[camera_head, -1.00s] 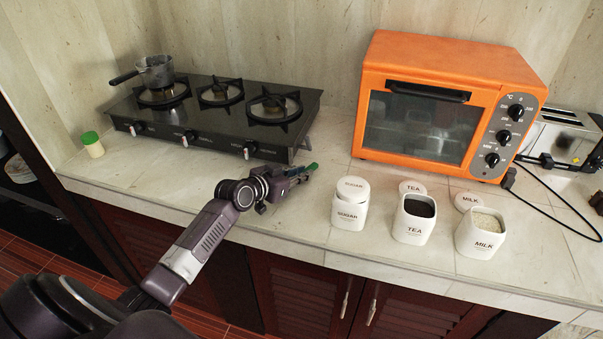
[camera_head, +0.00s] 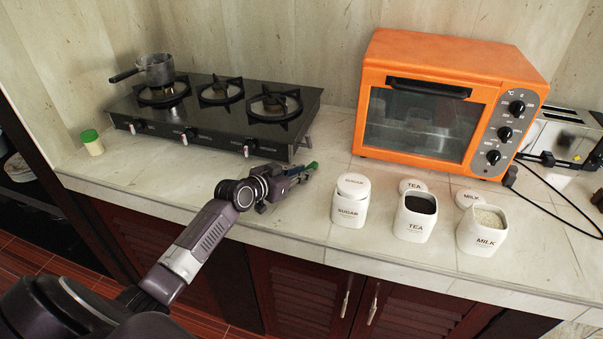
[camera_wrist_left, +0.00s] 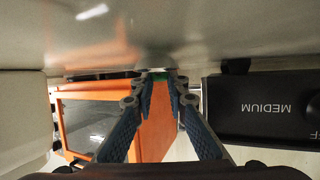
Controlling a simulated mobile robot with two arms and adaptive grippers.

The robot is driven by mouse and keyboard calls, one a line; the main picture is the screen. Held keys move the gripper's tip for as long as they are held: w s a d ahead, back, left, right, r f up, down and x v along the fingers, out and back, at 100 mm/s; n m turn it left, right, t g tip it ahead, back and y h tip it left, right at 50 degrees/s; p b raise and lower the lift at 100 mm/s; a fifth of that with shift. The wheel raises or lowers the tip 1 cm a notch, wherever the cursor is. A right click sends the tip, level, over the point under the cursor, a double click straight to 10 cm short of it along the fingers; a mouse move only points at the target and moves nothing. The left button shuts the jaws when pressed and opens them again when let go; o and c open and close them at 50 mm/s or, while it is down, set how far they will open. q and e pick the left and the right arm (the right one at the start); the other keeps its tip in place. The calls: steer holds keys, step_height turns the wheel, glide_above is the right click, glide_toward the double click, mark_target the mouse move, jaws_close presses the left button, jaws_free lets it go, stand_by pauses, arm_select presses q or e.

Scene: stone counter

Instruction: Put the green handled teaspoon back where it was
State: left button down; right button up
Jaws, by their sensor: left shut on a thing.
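The green handled teaspoon shows as a green handle (camera_head: 312,166) at the tip of my left gripper (camera_head: 300,172) in the head view. The gripper is shut on it, low at the counter between the stove and the sugar jar. In the left wrist view the two fingers (camera_wrist_left: 160,88) come together on a small green bit of the teaspoon (camera_wrist_left: 155,71). The rest of the teaspoon is hidden. My right gripper is not in view.
The sugar jar (camera_head: 350,206), tea jar (camera_head: 415,220) and milk jar (camera_head: 482,233) stand right of the gripper; lids lie behind the tea and milk jars. The gas stove (camera_head: 215,120) is at the left, the orange oven (camera_head: 440,110) at the back. Counter left of the sugar jar is clear.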

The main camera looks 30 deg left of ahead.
arm_select(q)
steer(key=shift+s+d+f, duration=0.1)
steer(key=shift+s+f, duration=0.05)
steer(key=shift+f, duration=0.3)
steer(key=shift+s+d+f, duration=0.1)
steer(key=shift+f, duration=0.35)
steer(key=c, duration=1.8)
jaws_free()
steer(key=shift+f, duration=0.1)
steer(key=shift+s, duration=0.65)
steer(key=v, duration=0.3)
steer(key=r+v, duration=0.1)
steer(key=v, duration=0.3)
steer(key=w+r+v, duration=0.1)
steer(key=v, duration=0.3)
steer(key=shift+s+a+r, duration=0.1)
steer(key=shift+a+r, duration=0.05)
steer(key=shift+a, duration=0.1)
